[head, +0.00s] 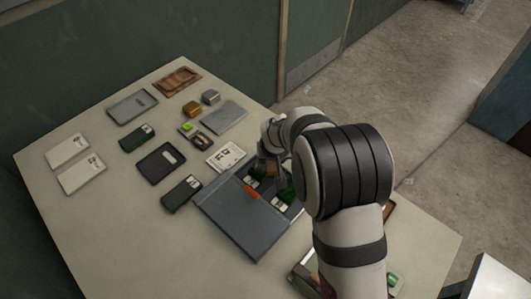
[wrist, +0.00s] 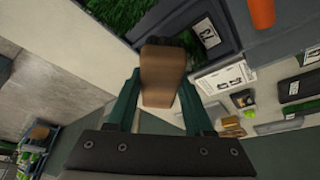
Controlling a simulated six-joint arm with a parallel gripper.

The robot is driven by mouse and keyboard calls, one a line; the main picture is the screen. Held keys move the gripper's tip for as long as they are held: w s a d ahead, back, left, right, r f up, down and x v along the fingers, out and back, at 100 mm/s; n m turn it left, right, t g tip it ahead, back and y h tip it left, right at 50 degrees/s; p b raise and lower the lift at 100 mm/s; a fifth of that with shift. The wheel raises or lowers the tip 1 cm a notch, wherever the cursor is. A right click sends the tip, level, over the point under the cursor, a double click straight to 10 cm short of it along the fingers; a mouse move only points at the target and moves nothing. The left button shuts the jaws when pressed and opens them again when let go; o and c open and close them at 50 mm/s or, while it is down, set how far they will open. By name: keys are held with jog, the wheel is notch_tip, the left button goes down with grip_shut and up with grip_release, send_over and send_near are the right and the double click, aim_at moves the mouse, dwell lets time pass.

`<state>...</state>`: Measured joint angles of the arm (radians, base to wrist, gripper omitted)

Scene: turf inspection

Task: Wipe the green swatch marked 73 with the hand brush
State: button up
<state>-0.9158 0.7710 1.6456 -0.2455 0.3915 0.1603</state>
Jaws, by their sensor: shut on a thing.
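My gripper (wrist: 157,88) is shut on the hand brush (wrist: 163,72), a brown block with dark bristles at its far end. The brush is over the near edge of a dark compartment with the white tag 73 (wrist: 207,33). In the head view my gripper (head: 270,160) is over the open grey case (head: 240,222); the arm hides part of the case and most of the brush.
A grey divider separates a brighter green swatch (wrist: 118,11). An orange piece (head: 252,193) lies on the case. A printed card (head: 227,156), dark boxes (head: 181,194), a grey tray (head: 132,105) and small blocks (head: 192,109) lie left of the arm. The table's front left is clear.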

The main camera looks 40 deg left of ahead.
jog(key=shift+d+r, duration=0.1)
jog(key=shift+r, duration=0.2)
grip_shut()
jog(key=shift+r, duration=2.95)
